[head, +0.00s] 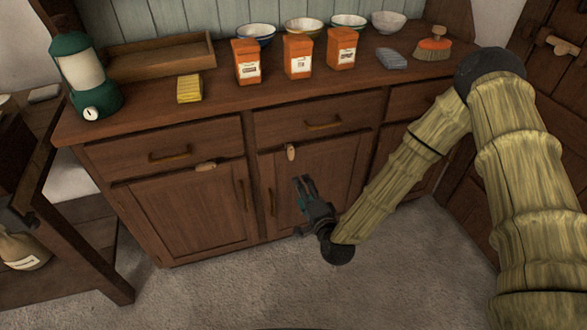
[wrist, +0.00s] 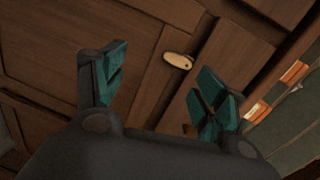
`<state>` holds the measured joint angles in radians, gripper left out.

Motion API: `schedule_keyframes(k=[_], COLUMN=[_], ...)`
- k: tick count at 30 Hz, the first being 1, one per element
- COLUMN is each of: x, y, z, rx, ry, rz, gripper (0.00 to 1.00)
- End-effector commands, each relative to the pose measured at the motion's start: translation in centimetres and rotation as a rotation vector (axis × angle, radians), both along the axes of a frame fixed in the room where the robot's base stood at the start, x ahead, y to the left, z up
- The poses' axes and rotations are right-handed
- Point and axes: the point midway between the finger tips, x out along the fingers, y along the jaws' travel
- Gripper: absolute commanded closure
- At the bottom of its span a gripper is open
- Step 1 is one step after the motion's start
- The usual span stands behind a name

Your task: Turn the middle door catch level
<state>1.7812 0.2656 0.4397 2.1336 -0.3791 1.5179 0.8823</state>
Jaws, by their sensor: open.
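The middle door catch (head: 291,152) is a small pale wooden piece at the top of the middle cabinet door (head: 335,165), just under the drawer. It stands upright. In the wrist view the catch (wrist: 178,61) shows beyond the fingers, between their tips and nearer the right one. My gripper (head: 304,181) is in front of the middle door, below the catch and apart from it. Its teal fingers (wrist: 160,72) are spread and empty. The left door catch (head: 205,166) lies about level. My arm covers much of the right door.
Brass handles sit on the drawers (head: 323,124) and doors. The countertop (head: 220,85) holds a green lantern (head: 82,80), a yellow sponge (head: 189,89), orange boxes (head: 298,56), bowls and a brush (head: 433,45). A wooden side table (head: 75,240) stands left. The floor in front is clear.

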Motion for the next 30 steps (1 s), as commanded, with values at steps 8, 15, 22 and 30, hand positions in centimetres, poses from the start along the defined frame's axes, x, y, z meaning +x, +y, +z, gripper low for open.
schedule_keyframes(k=[8, 15, 22, 30], x=[3.0, 5.7, 9.2, 12.1], y=[0.1, 1.0, 2.1, 3.0], z=[2.5, 2.6, 2.5, 2.5], rx=[0.154, 0.153, 0.152, 0.152], ry=[-0.099, -0.102, -0.1, -0.098], rz=[-0.05, -0.051, -0.051, -0.05], gripper=[0.29, 0.29, 0.29, 0.29])
